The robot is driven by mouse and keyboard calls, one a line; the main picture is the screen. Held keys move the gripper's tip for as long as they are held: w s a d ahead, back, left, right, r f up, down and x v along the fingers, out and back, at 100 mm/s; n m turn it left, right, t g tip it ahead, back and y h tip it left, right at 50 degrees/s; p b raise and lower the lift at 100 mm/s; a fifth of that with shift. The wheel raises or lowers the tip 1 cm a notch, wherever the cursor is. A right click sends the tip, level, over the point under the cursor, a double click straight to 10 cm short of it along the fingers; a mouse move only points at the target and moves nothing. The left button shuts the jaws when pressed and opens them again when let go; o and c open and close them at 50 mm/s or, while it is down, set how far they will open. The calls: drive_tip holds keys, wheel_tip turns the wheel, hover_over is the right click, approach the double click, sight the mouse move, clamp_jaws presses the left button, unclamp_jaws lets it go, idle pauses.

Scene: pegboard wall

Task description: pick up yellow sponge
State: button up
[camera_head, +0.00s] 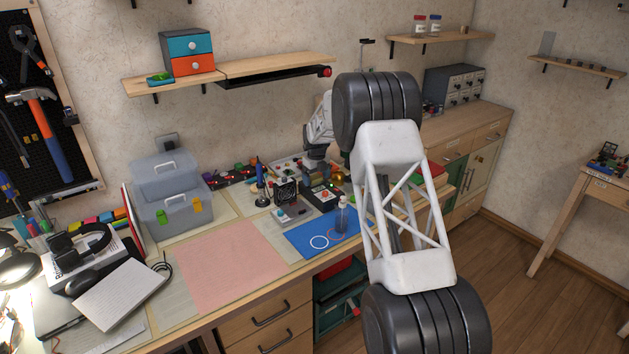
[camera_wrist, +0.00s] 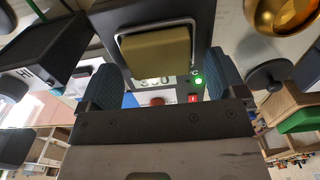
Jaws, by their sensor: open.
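The yellow sponge (camera_wrist: 155,55) shows in the wrist view as a dull olive-yellow block in a dark holder with a light metal rim. My gripper (camera_wrist: 163,72) is open, with one blue-grey padded finger on each side of the sponge in the picture. Gaps show between the sponge and both fingers; I cannot tell how far the fingertips are from it in depth.
A black device (camera_head: 322,196) with lit controls stands beneath my gripper; its green light (camera_wrist: 199,80) shows in the wrist view. A brass bowl (camera_wrist: 280,12) is close at upper right. The pink mat (camera_head: 235,265) is clear.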

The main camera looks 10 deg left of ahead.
sight(316, 178)
drive_tip(key=shift+c, duration=0.3)
drive_tip(key=c, duration=0.9)
drive_tip(key=shift+c, duration=0.2)
drive_tip(key=shift+r, duration=0.1)
drive_tip(key=shift+r, duration=1.75)
drive_tip(key=s+d, duration=0.2)
drive_tip(key=s, duration=0.5)
drive_tip(key=s+d+r, duration=0.1)
drive_tip(key=s+d, duration=0.2)
drive_tip(key=s, duration=0.5)
drive_tip(key=shift+d+r, duration=0.15)
drive_tip(key=shift+d, duration=0.05)
